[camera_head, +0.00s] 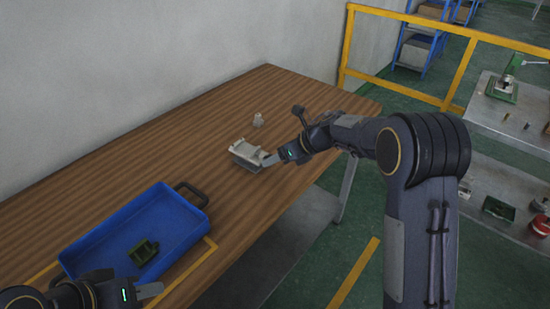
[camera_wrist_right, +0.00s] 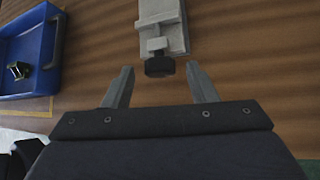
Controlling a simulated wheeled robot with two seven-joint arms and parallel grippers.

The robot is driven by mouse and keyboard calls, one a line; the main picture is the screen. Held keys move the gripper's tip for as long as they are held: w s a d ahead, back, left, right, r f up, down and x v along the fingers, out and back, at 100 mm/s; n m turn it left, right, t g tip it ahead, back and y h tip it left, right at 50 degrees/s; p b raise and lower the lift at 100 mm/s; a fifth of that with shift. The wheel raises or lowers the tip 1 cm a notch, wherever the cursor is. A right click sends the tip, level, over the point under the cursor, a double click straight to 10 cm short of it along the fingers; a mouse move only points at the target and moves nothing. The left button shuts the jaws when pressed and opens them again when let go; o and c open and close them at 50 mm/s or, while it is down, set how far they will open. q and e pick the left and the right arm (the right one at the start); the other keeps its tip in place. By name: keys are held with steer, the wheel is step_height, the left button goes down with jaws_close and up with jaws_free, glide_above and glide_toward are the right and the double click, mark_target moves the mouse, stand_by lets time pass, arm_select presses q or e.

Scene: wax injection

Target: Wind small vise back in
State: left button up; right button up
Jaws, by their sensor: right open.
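The small vise (camera_head: 247,153) is a light grey metal block lying on the wooden table, right of the blue tray. In the right wrist view the vise (camera_wrist_right: 164,27) points toward me, with its dark round knob (camera_wrist_right: 159,66) at the near end. My right gripper (camera_head: 268,160) is close to the vise's near side. In the right wrist view its two fingers (camera_wrist_right: 160,80) are spread apart, with the knob just ahead and between their lines, and nothing is held. My left gripper (camera_head: 150,291) is low at the left, near the tray's front edge; its jaw state is unclear.
A blue tray (camera_head: 185,224) holds a green and yellow part (camera_head: 143,252). The wooden table (camera_head: 190,135) is clear around the vise. A wall runs along the back, and a yellow railing (camera_head: 459,75) stands beyond.

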steer(key=shift+w+a+f, duration=0.15)
steer(key=shift+a+f, duration=0.15)
steer(key=shift+f, duration=0.05)
steer(key=shift+c, duration=0.4)
steer(key=c, duration=0.9)
steer(key=shift+d+r+m+g+y+p, duration=0.15)
steer(key=shift+m+g+y+p, duration=0.2)
steer(key=shift+p, duration=0.65)
steer(key=shift+w+m+g+y+p, duration=0.1)
steer(key=shift+m+g+y+p, duration=0.15)
steer(key=shift+g+y+p, duration=0.3)
steer(key=shift+w+f+m+g+y+p, duration=0.1)
steer(key=shift+f+m+g+y+p, duration=0.2)
steer(key=shift+m+y+p, duration=0.15)
steer(key=shift+d+f+m+g+y, duration=0.1)
steer(key=shift+m+g+y, duration=0.4)
steer(key=shift+y, duration=0.25)
